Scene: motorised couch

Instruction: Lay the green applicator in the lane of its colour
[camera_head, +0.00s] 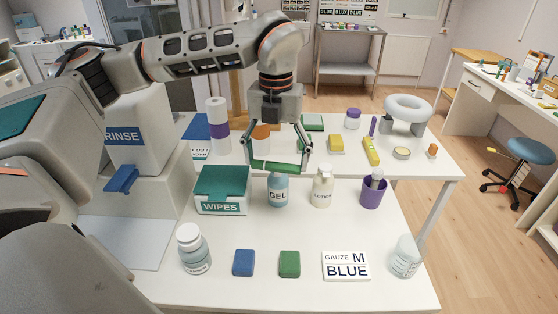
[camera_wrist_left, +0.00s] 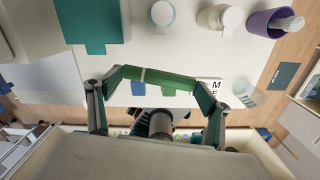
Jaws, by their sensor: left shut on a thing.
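My left gripper (camera_head: 276,163) is shut on the green applicator (camera_head: 275,167). The applicator lies crosswise between the fingertips, above the table behind the gel bottle (camera_head: 278,190). In the left wrist view the gripper (camera_wrist_left: 160,80) has the green applicator (camera_wrist_left: 165,80), with a pale band around it, between its fingertips. A green block (camera_head: 289,264) and a blue block (camera_head: 243,262) lie on the near table. A green flat piece (camera_head: 312,122) lies on the far table. I cannot make out which surface is a coloured lane. My right gripper is not in view.
The wipes box (camera_head: 222,190), lotion bottle (camera_head: 322,188) and purple cup (camera_head: 373,190) stand in a row. A white bottle (camera_head: 193,250), gauze card (camera_head: 346,266) and clear jar (camera_head: 405,258) stand in front. Yellow pieces (camera_head: 336,143) lie behind. The near table's middle is clear.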

